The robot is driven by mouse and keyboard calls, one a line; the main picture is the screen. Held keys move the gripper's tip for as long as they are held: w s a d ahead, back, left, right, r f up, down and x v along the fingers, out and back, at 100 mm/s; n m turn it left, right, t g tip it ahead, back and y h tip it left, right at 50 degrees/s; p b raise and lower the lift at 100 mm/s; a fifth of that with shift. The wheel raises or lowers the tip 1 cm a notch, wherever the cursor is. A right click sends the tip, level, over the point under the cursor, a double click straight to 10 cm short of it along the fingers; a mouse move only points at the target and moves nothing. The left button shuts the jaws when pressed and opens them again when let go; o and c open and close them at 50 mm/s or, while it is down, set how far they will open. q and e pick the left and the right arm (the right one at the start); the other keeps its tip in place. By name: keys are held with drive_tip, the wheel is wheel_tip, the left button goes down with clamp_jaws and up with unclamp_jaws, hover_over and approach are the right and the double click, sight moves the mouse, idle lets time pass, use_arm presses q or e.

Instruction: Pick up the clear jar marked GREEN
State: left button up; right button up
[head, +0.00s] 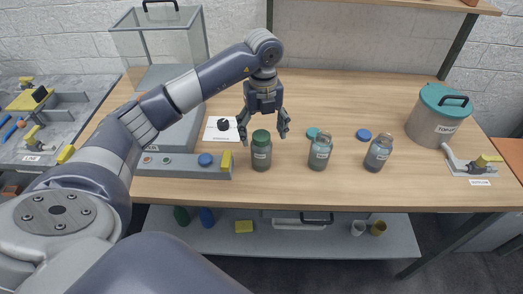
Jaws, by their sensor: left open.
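Three jars stand in a row near the front edge of the workbench. The left jar (262,157) has a dark green cap and a greenish grey body with a small white label. The middle jar (320,152) and the right jar (378,154) are clear with greyish contents and white labels. The label lettering is too small to read surely. My left gripper (264,131) points down, open, with its fingers apart on either side of the green cap, as seen here. I cannot tell whether it touches the jar. My right gripper is out of view.
A teal lid (313,133) and a blue lid (363,134) lie behind the jars. A panel with a blue knob (205,160) lies left. The bench's back middle is clear.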

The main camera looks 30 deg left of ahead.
sight(261, 146)
use_arm(q)
drive_tip(key=shift+s+f+p, duration=0.1)
drive_tip(key=shift+f+p, duration=0.3)
drive_tip(key=shift+f, duration=0.25)
wheel_tip(261, 146, down, 3)
drive_tip(key=shift+s+a+f+p, duration=0.1)
drive_tip(key=shift+a+f+p, duration=0.1)
drive_tip(key=shift+p, duration=0.45)
drive_tip(key=shift+f, duration=0.4)
drive_tip(key=c, duration=1.4)
